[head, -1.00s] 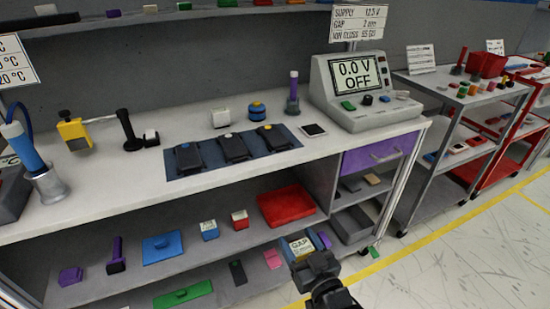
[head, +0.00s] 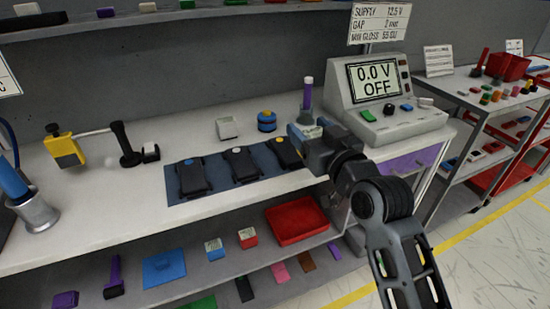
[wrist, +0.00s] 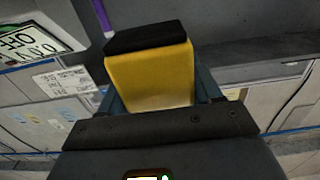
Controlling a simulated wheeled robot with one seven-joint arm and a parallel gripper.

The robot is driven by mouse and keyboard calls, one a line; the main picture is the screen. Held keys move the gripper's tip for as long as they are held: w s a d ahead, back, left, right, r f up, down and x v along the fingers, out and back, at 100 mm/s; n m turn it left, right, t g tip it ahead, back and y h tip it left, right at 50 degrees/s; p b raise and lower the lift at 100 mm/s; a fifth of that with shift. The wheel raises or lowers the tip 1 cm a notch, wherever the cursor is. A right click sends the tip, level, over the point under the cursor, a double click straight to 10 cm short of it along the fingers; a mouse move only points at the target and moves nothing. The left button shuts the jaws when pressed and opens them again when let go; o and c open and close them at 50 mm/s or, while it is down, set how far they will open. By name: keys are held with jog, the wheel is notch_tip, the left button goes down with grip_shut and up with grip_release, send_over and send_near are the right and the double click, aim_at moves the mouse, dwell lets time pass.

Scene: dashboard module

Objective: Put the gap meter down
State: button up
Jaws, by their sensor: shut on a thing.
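The gap meter, a yellow block with a black end, fills the middle of the wrist view (wrist: 150,78). My gripper (wrist: 160,100) is shut on it, with a blue finger on each side. In the head view my gripper (head: 305,134) is at the right part of the workbench (head: 110,190), around counter height, in front of the display unit. Only a small part of the meter shows there, and I cannot tell whether it touches the worktop.
A blue mat (head: 213,194) with several black devices lies left of my gripper. The display unit (head: 385,95) reading 0.0 V OFF is to the right. Worktop is bare in front of the yellow device (head: 64,150).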

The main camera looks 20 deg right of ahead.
jog(key=w+a+f, duration=0.4)
jog(key=w+a, duration=0.1)
jog(key=shift+w+a+f, duration=0.15)
jog(key=shift+w+f, duration=0.1)
jog(key=shift+f, duration=0.05)
jog(key=shift+f+p, duration=0.4)
jog(key=shift+f, duration=1.6)
jog(key=o, duration=1.2)
jog(key=shift+f, duration=0.1)
jog(key=shift+c, duration=0.2)
jog(key=s+b, duration=0.1)
jog(key=s, duration=1.1)
jog(key=shift+s, duration=0.1)
